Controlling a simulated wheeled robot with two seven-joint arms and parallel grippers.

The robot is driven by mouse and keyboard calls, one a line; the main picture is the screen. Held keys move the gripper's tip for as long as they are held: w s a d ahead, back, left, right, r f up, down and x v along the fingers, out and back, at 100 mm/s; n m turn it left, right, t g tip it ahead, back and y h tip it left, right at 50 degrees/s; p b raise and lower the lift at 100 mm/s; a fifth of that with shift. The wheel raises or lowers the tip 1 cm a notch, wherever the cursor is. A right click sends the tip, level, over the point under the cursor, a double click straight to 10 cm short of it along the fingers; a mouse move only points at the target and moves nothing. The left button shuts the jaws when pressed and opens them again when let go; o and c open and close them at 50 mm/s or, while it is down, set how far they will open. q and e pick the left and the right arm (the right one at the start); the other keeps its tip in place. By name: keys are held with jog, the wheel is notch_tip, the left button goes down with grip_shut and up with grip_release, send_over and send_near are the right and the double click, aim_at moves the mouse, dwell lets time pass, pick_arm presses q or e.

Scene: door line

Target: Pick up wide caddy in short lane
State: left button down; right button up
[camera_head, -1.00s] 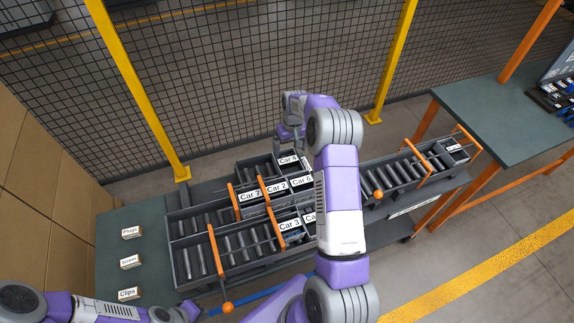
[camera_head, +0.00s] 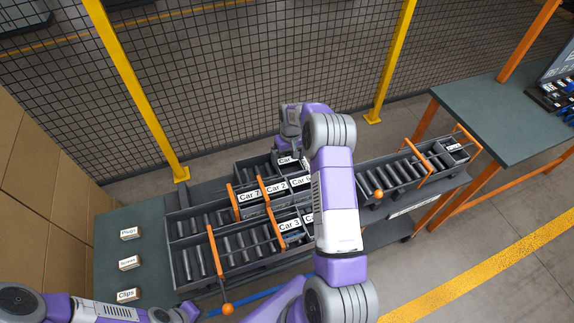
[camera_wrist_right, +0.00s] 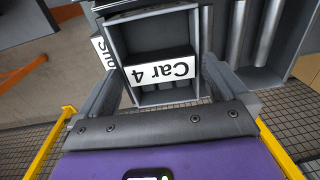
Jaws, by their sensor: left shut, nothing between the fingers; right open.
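A dark grey caddy with a white "Car 4" label (camera_wrist_right: 160,72) lies between my right gripper's fingers in the right wrist view. In the head view its label (camera_head: 285,160) sits in the short back lane (camera_head: 253,168), partly covered by my gripper and arm. My right gripper (camera_wrist_right: 163,78) is open, one finger on each side of the caddy's end; I cannot tell whether they touch it. It also shows above the caddy in the head view (camera_head: 287,140). My left forearm crosses the bottom left of the head view; its gripper is out of frame.
Caddies labelled Car 7 (camera_head: 249,197), Car 2 (camera_head: 276,186) and Car 3 (camera_head: 289,225) stand in nearby roller lanes. Orange gate bars (camera_head: 214,250) cross the lanes. Small boxes such as Clips (camera_head: 129,295) sit on the left of the bench. A mesh fence (camera_head: 250,70) stands behind.

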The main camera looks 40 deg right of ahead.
jog(key=shift+f, duration=0.1)
jog(key=shift+c, duration=0.2)
jog(key=c, duration=1.4)
jog(key=shift+r+p, duration=0.35)
jog(key=shift+r, duration=0.05)
notch_tip(320, 180, up, 10)
notch_tip(320, 180, up, 5)
jog(key=p, duration=0.4)
send_over(288, 160)
jog(key=shift+w+f, duration=0.1)
